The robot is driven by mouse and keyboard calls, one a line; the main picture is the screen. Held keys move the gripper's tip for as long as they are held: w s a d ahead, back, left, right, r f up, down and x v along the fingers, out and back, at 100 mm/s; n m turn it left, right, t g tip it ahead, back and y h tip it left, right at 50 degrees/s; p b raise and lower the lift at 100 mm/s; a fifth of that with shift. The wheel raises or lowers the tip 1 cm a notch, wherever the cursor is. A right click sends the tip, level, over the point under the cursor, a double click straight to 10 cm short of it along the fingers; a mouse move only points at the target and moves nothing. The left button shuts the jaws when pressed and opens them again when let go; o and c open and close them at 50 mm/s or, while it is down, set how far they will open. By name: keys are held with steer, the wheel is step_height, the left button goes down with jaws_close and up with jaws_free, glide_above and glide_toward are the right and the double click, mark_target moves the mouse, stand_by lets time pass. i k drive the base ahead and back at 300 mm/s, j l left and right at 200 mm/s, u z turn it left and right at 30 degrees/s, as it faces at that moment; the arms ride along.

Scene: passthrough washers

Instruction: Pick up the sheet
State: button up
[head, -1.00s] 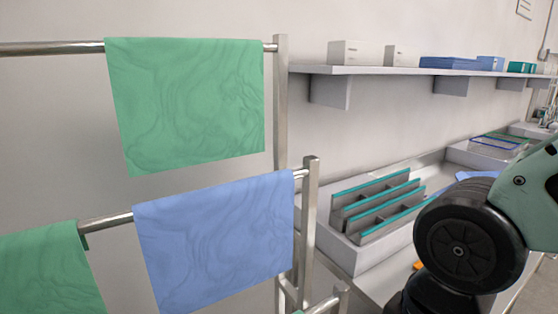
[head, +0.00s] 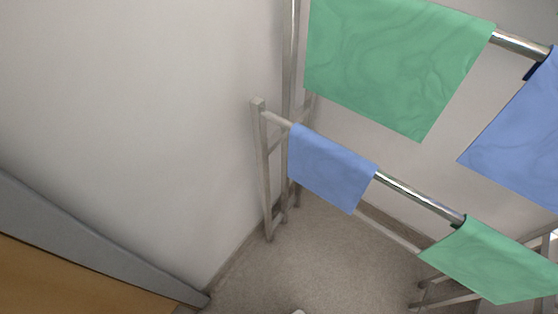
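Several sheets hang over the bars of a metal rack (head: 418,199) in the head view; I cannot tell which one the task means. A large green sheet (head: 395,65) hangs at the top. A blue sheet (head: 525,135) hangs at the right edge, partly cut off. A smaller blue sheet (head: 331,169) hangs on the lower bar near the rack's left post. Another green sheet (head: 495,262) hangs on the lower bar at the lower right. My gripper is not in view.
The rack's left post (head: 265,170) stands near a bare pale wall (head: 130,110). A grey edge with an orange-brown surface (head: 70,280) lies at the lower left. Speckled floor (head: 300,265) is open below the rack.

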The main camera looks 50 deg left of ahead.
mark_target(339, 176)
steer(key=u, duration=1.5)
